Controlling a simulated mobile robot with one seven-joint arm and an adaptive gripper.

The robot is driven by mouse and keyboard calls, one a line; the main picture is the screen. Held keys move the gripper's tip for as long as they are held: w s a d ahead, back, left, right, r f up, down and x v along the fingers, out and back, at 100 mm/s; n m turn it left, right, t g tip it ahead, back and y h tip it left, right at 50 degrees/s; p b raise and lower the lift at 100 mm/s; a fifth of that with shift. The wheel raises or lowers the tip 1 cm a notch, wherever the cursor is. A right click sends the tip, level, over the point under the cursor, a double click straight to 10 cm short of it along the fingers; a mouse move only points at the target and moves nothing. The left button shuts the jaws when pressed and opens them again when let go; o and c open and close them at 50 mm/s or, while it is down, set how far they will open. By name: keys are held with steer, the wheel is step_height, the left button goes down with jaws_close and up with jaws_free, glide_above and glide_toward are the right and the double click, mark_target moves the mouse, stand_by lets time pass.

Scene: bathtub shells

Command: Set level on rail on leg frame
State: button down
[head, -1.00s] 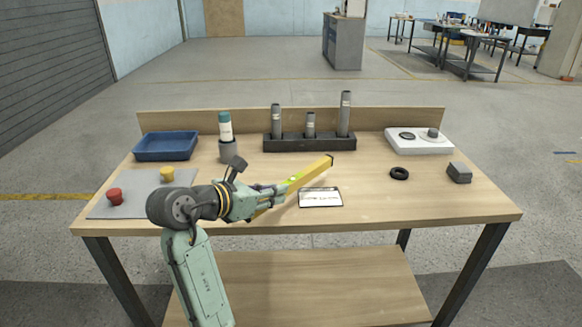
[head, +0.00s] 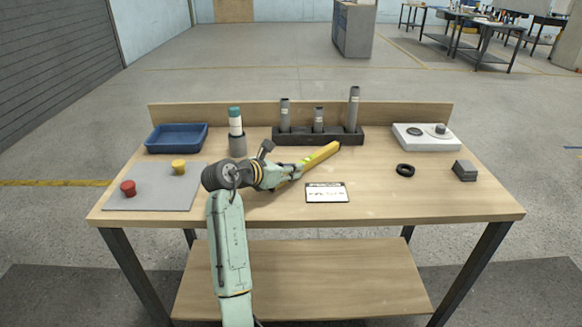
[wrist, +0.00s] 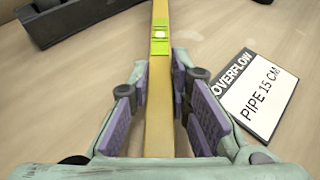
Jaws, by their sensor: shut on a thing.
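My gripper (head: 292,172) is shut on a yellow spirit level (head: 322,154), over the middle of the wooden table. The level is a long bar that slants away to the right in the head view. In the wrist view my gripper (wrist: 160,110) has a purple-padded finger on each side of the level (wrist: 160,80), whose green vial window (wrist: 160,35) lies just beyond the fingertips. The near end of the level is hidden by my gripper. I cannot make out a leg frame or a rail in either view.
A card (head: 327,192) reading "OVERFLOW PIPE 15 CM" lies right of my gripper. A dark rack (head: 300,138) with grey pipes stands behind. A blue tray (head: 176,138), grey mat (head: 150,198), black ring (head: 405,170) and grey block (head: 465,170) are around. The front right is clear.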

steer(key=shift+f, duration=0.1)
steer(key=c, duration=1.5)
jaws_free()
steer(key=shift+s+a, duration=0.15)
steer(key=shift+a, duration=0.1)
steer(key=b+v, duration=0.2)
steer(key=v, duration=0.9)
steer(key=shift+s+a+r, duration=0.15)
steer(key=shift+s+r, duration=0.05)
steer(key=shift+s, duration=0.05)
